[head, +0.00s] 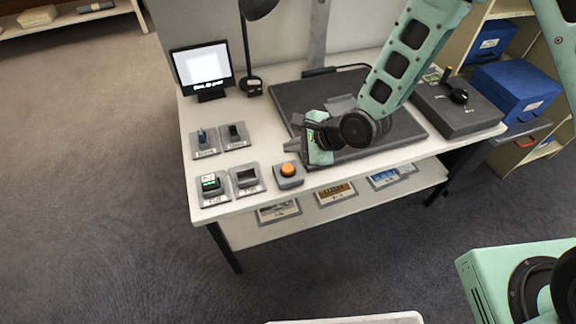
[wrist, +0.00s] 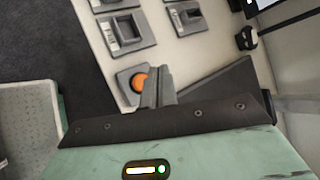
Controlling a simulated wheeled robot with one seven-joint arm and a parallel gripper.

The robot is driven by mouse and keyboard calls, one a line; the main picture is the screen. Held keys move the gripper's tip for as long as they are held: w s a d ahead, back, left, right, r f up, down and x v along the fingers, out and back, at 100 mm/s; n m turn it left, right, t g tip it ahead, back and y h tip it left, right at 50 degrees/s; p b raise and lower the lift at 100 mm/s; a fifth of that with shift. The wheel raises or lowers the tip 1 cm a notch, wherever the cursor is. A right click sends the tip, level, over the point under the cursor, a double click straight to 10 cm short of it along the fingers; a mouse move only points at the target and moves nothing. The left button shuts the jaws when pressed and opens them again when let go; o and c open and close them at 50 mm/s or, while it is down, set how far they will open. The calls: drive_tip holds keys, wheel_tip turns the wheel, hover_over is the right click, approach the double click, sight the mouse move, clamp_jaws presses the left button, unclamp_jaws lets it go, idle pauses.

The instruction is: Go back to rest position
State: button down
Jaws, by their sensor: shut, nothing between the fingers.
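My gripper (head: 292,147) is in the head view, over the left front part of the dark platform on the white table (head: 215,207). Its fingers are together and hold nothing. In the wrist view the closed fingers (wrist: 157,88) show beside the orange button (wrist: 139,82). In the head view the orange button (head: 288,170) sits on a grey base at the front edge, just below the fingers. I cannot tell how high the fingers are above the table.
Left of the button are several labelled grey holders, one with a green item (head: 210,183). A monitor (head: 202,70) and black lamp (head: 251,60) stand behind. A dark box (head: 455,108) is at right, near blue boxes (head: 520,88) on a shelf. Floor at left is clear.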

idle(0.4)
drive_tip(key=s+d+r+n+g+h+p, duration=0.2)
drive_tip(key=s+d+r+n+h+p, duration=0.1)
drive_tip(key=s+r+n, duration=0.8)
drive_tip(key=s+d+r+n+g+h+p, duration=0.2)
drive_tip(key=s+d+r+n+h+p, duration=0.2)
drive_tip(key=s+d+r+n, duration=0.4)
drive_tip(key=s+r+n+p, duration=0.1)
drive_tip(key=s+r+n, duration=0.3)
drive_tip(key=r, duration=0.5)
drive_tip(key=shift+s+r+g, duration=0.15)
drive_tip(key=shift+s+g, duration=0.2)
drive_tip(key=shift+g, duration=0.05)
drive_tip(key=shift+a, duration=0.1)
idle(0.5)
